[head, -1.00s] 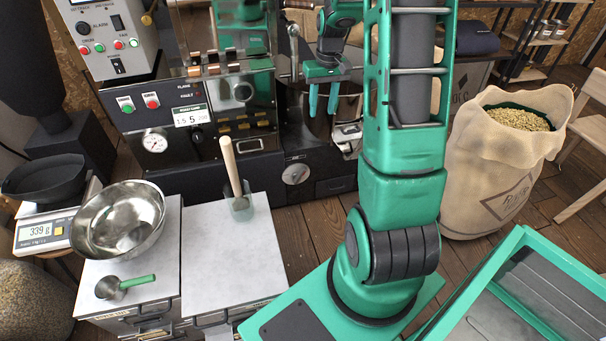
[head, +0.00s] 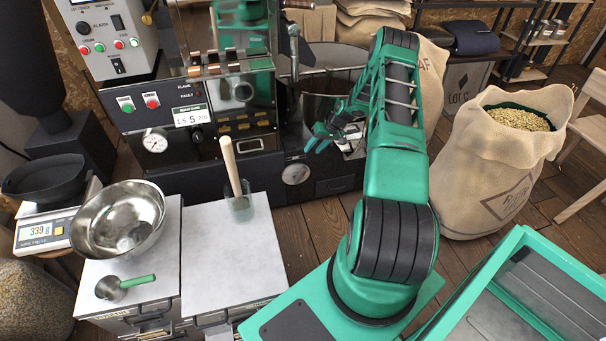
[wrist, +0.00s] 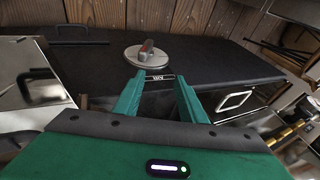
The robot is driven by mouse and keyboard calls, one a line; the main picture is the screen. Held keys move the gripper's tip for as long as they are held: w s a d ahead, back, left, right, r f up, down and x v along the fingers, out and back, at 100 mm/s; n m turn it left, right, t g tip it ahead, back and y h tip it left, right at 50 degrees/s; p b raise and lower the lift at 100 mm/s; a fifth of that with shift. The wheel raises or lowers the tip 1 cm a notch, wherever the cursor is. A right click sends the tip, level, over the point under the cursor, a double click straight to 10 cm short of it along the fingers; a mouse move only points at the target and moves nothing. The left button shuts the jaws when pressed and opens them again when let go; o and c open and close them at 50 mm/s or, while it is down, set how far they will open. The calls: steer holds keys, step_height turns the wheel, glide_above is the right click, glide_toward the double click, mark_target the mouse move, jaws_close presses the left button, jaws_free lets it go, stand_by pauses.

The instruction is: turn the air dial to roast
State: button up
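The air dial is a round silver plate with a raised bar knob on the dark front of the roaster. In the head view the dial (head: 296,173) is low on the roaster, left of my arm. In the wrist view the dial (wrist: 133,56) lies just beyond my fingertips, with a small label beside it that I cannot read surely. A reddish mark shows on the knob. My gripper (head: 316,148) is a little above and right of the dial in the head view. In the wrist view its green fingers (wrist: 159,78) are apart and empty, not touching the knob.
A black bar handle (wrist: 80,43) and a silver-framed latch (wrist: 234,101) flank the dial. A round gauge (head: 155,142) and switches are on the roaster at left. A steel bowl (head: 100,225) and a scoop stand on the near counter. A bean sack (head: 490,185) is at right.

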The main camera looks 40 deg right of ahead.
steer(key=m+t, duration=0.1)
steer(key=t, duration=0.1)
glide_toward(307, 170)
steer(key=w+f, duration=0.2)
steer(key=x, duration=1)
steer(key=shift+s+a, duration=0.15)
steer(key=shift+a, duration=0.2)
jaws_close()
steer(key=shift+d, duration=0.1)
